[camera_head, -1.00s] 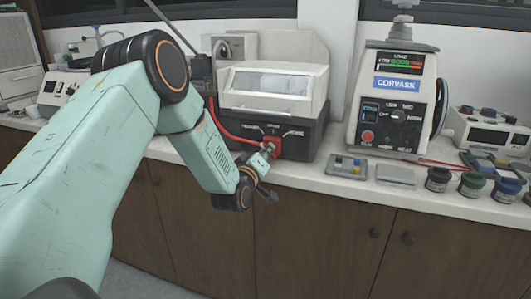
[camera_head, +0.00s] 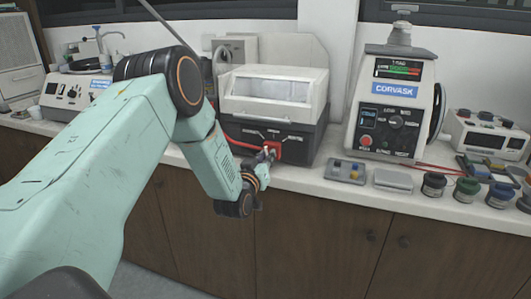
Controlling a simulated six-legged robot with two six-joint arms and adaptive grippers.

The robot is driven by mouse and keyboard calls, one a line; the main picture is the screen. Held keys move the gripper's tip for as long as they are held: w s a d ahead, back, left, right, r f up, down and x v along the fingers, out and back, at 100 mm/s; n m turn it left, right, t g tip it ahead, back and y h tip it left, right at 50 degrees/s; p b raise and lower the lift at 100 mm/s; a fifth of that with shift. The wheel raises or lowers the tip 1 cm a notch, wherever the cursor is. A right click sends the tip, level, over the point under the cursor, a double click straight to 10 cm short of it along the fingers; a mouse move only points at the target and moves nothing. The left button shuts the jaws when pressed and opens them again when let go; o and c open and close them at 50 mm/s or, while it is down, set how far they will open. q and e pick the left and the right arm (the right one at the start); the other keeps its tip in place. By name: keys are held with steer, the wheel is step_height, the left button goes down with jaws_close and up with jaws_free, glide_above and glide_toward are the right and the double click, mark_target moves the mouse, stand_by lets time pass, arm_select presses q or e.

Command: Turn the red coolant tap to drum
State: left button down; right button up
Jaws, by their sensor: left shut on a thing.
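The red coolant tap (camera_head: 273,149) is on the dark front of the white-lidded machine (camera_head: 232,133), below a strip of small labels that I cannot read. A red hose runs to it from the left. My left gripper (camera_head: 266,155) is at the tap, shut on it, with the arm coming in from the left. The gripper and wrist cover part of the tap, so I cannot tell which label the tap points to. My right gripper does not show.
The CORVASK press (camera_head: 398,88) stands to the right. A small tray (camera_head: 345,171), a grey flat box (camera_head: 393,181) and several jars (camera_head: 467,190) line the counter's front edge. A control box (camera_head: 75,91) stands at the left. Wooden cupboards (camera_head: 330,240) are below.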

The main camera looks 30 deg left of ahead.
arm_select(q)
steer(key=shift+d+m+p, duration=0.1)
steer(key=shift+m+p, duration=0.45)
steer(key=shift+m, duration=0.55)
steer(key=c, duration=1.3)
jaws_free()
steer(key=shift+w+f, duration=0.1)
steer(key=shift+w, duration=0.05)
steer(key=v, duration=1.2)
